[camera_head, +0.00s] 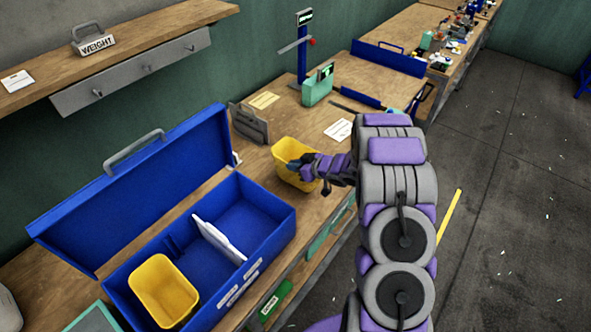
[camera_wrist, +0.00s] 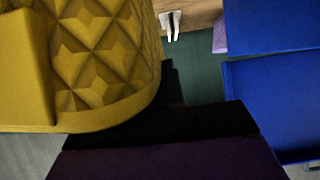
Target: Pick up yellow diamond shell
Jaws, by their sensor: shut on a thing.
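The yellow diamond shell (camera_head: 287,147) is a tub-like piece above or on the bench, right of the blue toolbox; I cannot tell whether its base touches the bench. In the wrist view its raised diamond pattern (camera_wrist: 98,48) fills the upper left. My gripper (camera_head: 297,164) reaches it from the right and is shut on it, with dark finger parts against its wall. Part of the shell is hidden behind my gripper. A second yellow shell (camera_head: 163,290) sits in the left part of the toolbox; its pattern does not show.
The open blue toolbox (camera_head: 283,222) stands on the wooden bench (camera_head: 262,185), lid raised at the back, with a white divider piece (camera_head: 219,240) inside. A grey holder (camera_head: 248,125) and teal press (camera_head: 318,87) stand behind the held shell. The floor at right is mostly clear.

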